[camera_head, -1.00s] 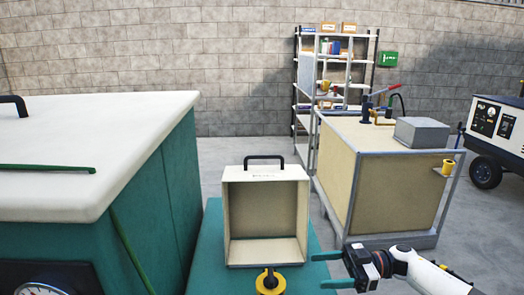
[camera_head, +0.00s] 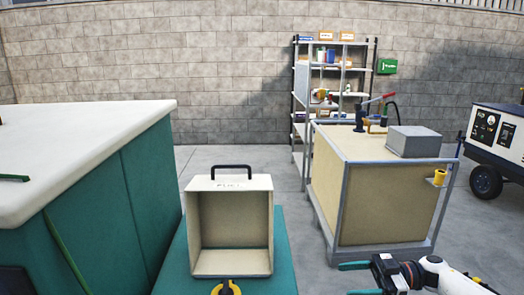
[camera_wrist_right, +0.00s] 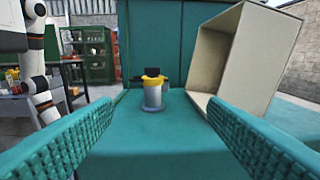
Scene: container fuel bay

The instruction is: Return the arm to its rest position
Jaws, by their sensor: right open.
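My right gripper (camera_head: 368,280) is at the lower right of the head view, its teal fingers spread apart with nothing between them. In the right wrist view its two ribbed teal fingers (camera_wrist_right: 152,140) frame an empty gap. Beyond them a grey cylinder with a yellow collar and dark top (camera_wrist_right: 153,90) stands upright on the teal surface (camera_wrist_right: 145,150). Its yellow top also shows at the bottom edge of the head view (camera_head: 226,288). My left gripper is not in view.
An open cream box (camera_head: 232,263) with a black handle stands beside the cylinder. A large teal unit with a white top (camera_head: 90,140) is at left. A caged tank (camera_head: 375,190) stands behind right, with a shelf rack (camera_head: 330,75) and generator (camera_head: 495,130) beyond. Floor between is clear.

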